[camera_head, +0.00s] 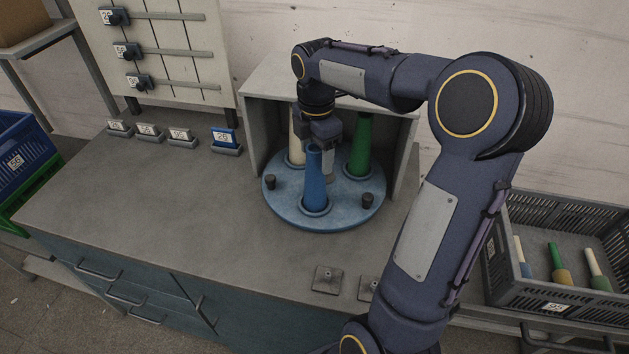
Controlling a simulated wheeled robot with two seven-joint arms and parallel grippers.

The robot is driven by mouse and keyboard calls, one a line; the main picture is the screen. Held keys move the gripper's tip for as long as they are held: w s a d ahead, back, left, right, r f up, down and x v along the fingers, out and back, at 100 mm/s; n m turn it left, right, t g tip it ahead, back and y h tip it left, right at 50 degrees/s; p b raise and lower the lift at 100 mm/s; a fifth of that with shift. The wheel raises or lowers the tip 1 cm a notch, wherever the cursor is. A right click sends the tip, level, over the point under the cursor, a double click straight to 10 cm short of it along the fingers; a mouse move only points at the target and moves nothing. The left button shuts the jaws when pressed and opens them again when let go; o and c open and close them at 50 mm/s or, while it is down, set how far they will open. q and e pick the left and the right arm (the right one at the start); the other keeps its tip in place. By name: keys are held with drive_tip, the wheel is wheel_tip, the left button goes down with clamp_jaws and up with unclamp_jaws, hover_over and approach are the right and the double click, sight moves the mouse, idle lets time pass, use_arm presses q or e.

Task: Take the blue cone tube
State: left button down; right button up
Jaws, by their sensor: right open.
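The blue cone tube (315,182) stands upright in a ring near the front of the round blue turntable (340,218). A cream cone tube (296,150) and a green cone tube (361,150) stand farther back on the same turntable. My right gripper (322,160) points down at the top of the blue cone tube, with its fingers open around or right beside it. I cannot tell whether a finger touches the tube. My right arm comes in from the right. My left gripper is not in view.
A grey housing (256,125) encloses the turntable's back and sides. Small label holders (226,141) line the bench's back left. The bench (150,210) is clear at left. A crate (540,205) holding cones stands at right.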

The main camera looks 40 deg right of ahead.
sight(315, 178)
wheel_tip(315, 178, down, 3)
drive_tip(key=shift+w+f, duration=0.15)
drive_tip(key=shift+f, duration=0.05)
drive_tip(key=shift+c, duration=0.2)
drive_tip(key=c, duration=1.2)
